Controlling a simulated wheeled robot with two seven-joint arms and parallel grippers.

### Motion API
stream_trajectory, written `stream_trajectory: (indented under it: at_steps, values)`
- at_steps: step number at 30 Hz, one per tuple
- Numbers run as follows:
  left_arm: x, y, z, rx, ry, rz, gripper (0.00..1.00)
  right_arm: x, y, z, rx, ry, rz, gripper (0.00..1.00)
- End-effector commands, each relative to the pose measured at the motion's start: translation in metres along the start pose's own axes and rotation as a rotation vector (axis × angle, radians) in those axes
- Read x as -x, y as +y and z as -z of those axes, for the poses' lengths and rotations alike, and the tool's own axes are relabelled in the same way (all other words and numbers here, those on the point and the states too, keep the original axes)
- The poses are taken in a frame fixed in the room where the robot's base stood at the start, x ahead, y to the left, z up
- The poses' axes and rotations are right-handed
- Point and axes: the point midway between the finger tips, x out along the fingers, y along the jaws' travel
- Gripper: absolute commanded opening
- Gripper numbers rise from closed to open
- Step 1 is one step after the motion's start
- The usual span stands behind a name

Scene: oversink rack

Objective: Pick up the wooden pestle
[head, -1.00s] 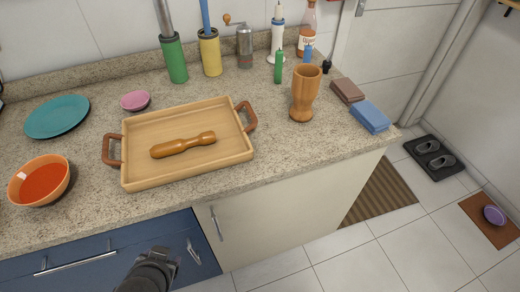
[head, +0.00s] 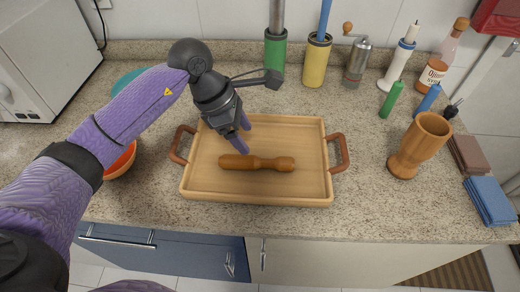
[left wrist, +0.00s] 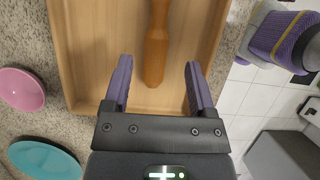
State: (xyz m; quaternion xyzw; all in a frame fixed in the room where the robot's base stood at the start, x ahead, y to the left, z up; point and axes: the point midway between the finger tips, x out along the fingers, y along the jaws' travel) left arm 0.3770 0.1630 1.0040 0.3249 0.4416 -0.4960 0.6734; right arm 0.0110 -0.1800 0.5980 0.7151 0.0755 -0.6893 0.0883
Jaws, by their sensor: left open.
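The wooden pestle (head: 257,163) lies on its side in a wooden tray (head: 310,192) with two brown handles on the counter. My left gripper (head: 243,138) is over the tray, above and near the left end of the pestle. In the left wrist view, the open purple fingers (left wrist: 157,85) stand apart on either side of the near end of the pestle (left wrist: 157,45). I cannot tell how far above it they are. Nothing is between the fingers' grip. The right gripper is not in view.
A wooden mortar (head: 418,145) stands right of the tray. Green (head: 275,52) and yellow (head: 317,62) holders, a grinder (head: 357,62) and bottles line the back. An orange bowl (head: 122,162) is partly hidden by my left arm. A pink bowl (left wrist: 22,89) and teal plate (left wrist: 45,160) are near the tray.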

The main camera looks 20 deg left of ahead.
Motion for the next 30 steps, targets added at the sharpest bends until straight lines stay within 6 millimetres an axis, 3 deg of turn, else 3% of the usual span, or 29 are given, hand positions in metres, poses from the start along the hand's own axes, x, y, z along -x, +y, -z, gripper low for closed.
stream_trajectory:
  at_steps: [15,23,30]
  values:
    - [-0.093,0.003,0.005,0.000,0.018,0.004,0.72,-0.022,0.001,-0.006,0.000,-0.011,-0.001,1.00]
    - [-0.096,0.004,0.004,-0.001,0.019,0.001,0.72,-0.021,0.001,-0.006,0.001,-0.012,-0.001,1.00]
    - [-0.096,0.004,0.004,-0.001,0.018,0.001,0.22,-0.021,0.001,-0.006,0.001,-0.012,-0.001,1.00]
